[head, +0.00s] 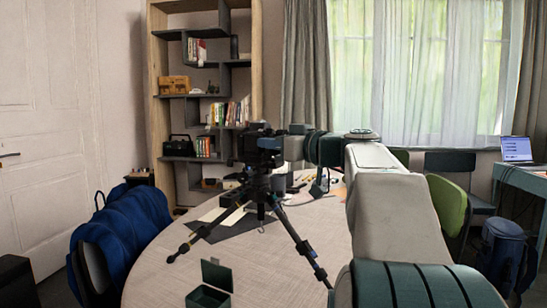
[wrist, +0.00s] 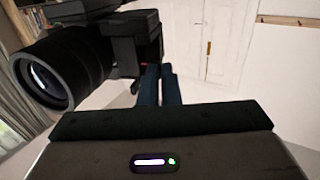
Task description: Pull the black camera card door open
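The black camera (head: 262,148) stands on a tripod (head: 258,190) on the round table. In the wrist view, the camera (wrist: 130,45) fills the upper left, with its lens (wrist: 45,80) pointing toward the lower left. My gripper (wrist: 163,70) has its two dark blue fingers close together, with a narrow gap, beside the right side of the camera body. The fingertips are at or very near that side; contact is not clear. The card door cannot be made out against the black body. In the head view, my arm and wrist hide the fingers.
The round table (head: 160,245) holds an open dark green box (head: 208,295) at the front and small items behind the tripod. A blue-draped chair (head: 115,240) stands at left, a green chair (head: 448,205) at right. A bookshelf (head: 160,90) stands behind.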

